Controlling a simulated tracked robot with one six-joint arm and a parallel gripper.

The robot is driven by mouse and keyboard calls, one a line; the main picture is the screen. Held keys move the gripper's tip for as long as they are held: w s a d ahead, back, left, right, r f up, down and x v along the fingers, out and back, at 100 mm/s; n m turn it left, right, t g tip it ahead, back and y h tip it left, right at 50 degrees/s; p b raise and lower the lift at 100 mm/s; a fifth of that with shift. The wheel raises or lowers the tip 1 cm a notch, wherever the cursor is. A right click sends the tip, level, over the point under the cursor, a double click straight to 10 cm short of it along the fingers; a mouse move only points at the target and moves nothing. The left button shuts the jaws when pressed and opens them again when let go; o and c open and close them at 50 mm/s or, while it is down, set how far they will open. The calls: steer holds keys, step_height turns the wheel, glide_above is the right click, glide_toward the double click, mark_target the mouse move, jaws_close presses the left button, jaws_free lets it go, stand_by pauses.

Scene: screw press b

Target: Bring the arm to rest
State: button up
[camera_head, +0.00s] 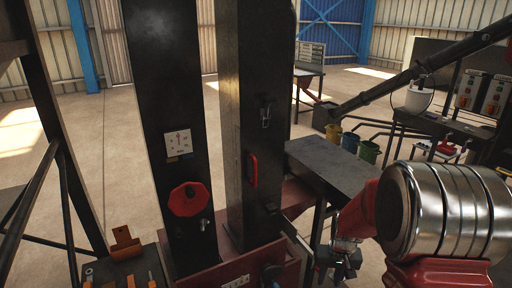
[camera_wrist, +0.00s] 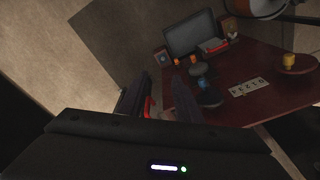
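My gripper (camera_head: 338,262) hangs at the lower middle right in the head view, at the end of my red and chrome arm. In the wrist view its two dark fingers (camera_wrist: 163,82) stand apart with a gap between them, and I see nothing held. A small red part shows beside the left finger; I cannot tell what it is. In the head view the gripper is right of the press's black columns (camera_head: 245,110) and in front of the grey bench (camera_head: 335,163), apart from the columns.
A red knob (camera_head: 189,199) and a red handle (camera_head: 252,168) sit on the columns. A tool tray with orange-handled tools (camera_head: 128,278) is at lower left. The wrist view shows a dark red surface (camera_wrist: 245,70) with a screen (camera_wrist: 190,33) and a yellow cup (camera_wrist: 289,60).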

steer(key=s+a+r+t, duration=0.2)
steer(key=s+a+r, duration=0.1)
steer(key=s+r, duration=0.8)
steer(key=s+a+r+n+t, duration=0.1)
steer(key=s+a+r, duration=0.3)
steer(key=s+r, duration=0.8)
step_height(320, 180, up, 3)
steer(key=shift+a+r+n+t, duration=0.1)
steer(key=shift+a+n+t, duration=0.2)
steer(key=shift+t, duration=0.4)
stand_by(1.4)
